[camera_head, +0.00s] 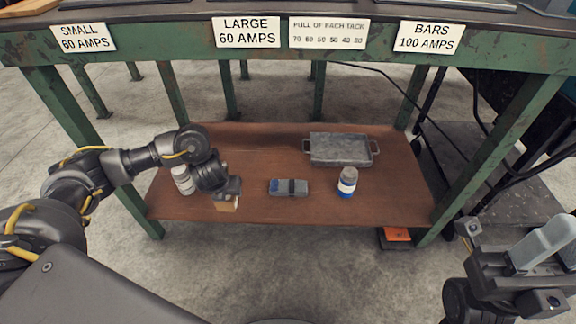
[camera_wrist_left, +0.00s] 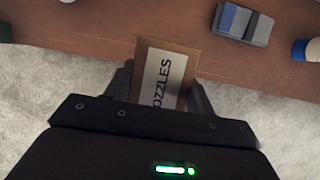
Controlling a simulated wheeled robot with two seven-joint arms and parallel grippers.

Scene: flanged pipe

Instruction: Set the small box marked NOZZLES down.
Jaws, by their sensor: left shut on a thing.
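The small box marked NOZZLES (camera_wrist_left: 165,72) is brown with a white label, seen in the left wrist view between my left gripper's fingers. In the head view the box (camera_head: 227,204) shows under my left gripper (camera_head: 228,195), at the front edge of the brown lower shelf (camera_head: 320,208). My left gripper is shut on the box. I cannot tell whether the box touches the shelf. My right gripper (camera_head: 525,262) is at the lower right, away from the shelf; its jaw state is unclear.
A white bottle (camera_head: 182,180) stands left of my left gripper. A grey and blue block (camera_head: 288,187), a white and blue jar (camera_head: 347,182) and a grey metal tray (camera_head: 341,149) are to the right. Green legs and the bench top frame the shelf. The shelf's right front is clear.

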